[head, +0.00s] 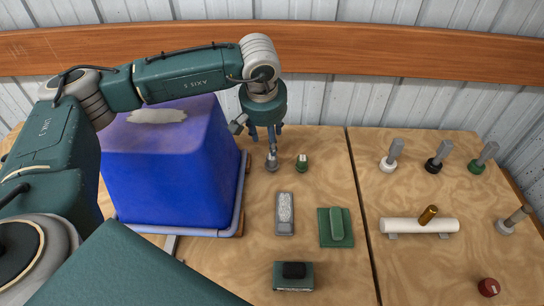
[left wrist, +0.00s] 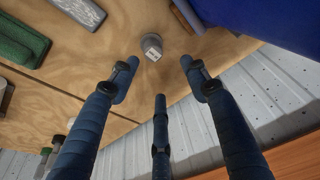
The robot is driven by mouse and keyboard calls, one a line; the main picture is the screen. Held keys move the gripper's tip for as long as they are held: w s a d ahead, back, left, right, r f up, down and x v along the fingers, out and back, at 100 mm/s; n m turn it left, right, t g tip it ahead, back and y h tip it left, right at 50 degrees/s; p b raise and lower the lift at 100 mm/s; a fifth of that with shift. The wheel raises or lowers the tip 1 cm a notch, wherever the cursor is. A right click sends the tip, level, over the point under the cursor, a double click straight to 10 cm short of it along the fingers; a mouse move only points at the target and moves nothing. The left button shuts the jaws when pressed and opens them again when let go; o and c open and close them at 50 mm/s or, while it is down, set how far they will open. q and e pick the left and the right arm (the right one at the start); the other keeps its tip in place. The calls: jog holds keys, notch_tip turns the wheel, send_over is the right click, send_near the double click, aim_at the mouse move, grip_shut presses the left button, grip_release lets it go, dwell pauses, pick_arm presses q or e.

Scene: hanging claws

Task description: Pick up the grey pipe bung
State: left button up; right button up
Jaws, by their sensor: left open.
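A small grey bung (head: 272,162) stands on the wooden table, just right of the blue block. It also shows in the left wrist view (left wrist: 152,46), with a pale label on its top. My left gripper (head: 266,134) is over it, pointing down. In the left wrist view the fingers of my left gripper (left wrist: 159,75) are spread apart and empty. The bung lies beyond the fingertips, roughly between the two outer ones, and does not look gripped. My right gripper is not in view.
A green bung (head: 302,162) stands close right of the grey one. The big blue block (head: 170,175) rises close on the left. A grey block (head: 285,213) and green block (head: 337,227) lie nearer. Grey-handled pieces and a white pipe (head: 400,225) are at right.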

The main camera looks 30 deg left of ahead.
aim_at(271, 157)
pick_arm(q)
jog(key=shift+d+f, duration=0.1)
jog(key=shift+f, duration=0.75)
jog(key=shift+w+f+p, duration=0.15)
jog(key=shift+f+p, duration=0.15)
jog(key=shift+p, duration=0.05)
jog(key=shift+w+f+p, duration=0.1)
jog(key=shift+f+p, duration=0.25)
jog(key=shift+f, duration=0.05)
jog(key=x, duration=0.1)
jog(key=p+x, duration=0.2)
jog(key=shift+s+d+f, duration=0.2)
jog(key=shift+s+f, duration=0.05)
jog(key=shift+f, duration=0.1)
jog(key=shift+w+f, duration=0.15)
jog(key=shift+f, duration=0.3)
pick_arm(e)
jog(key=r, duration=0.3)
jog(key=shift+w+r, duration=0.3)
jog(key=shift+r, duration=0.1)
pick_arm(q)
jog(key=c, duration=0.9)
grip_shut()
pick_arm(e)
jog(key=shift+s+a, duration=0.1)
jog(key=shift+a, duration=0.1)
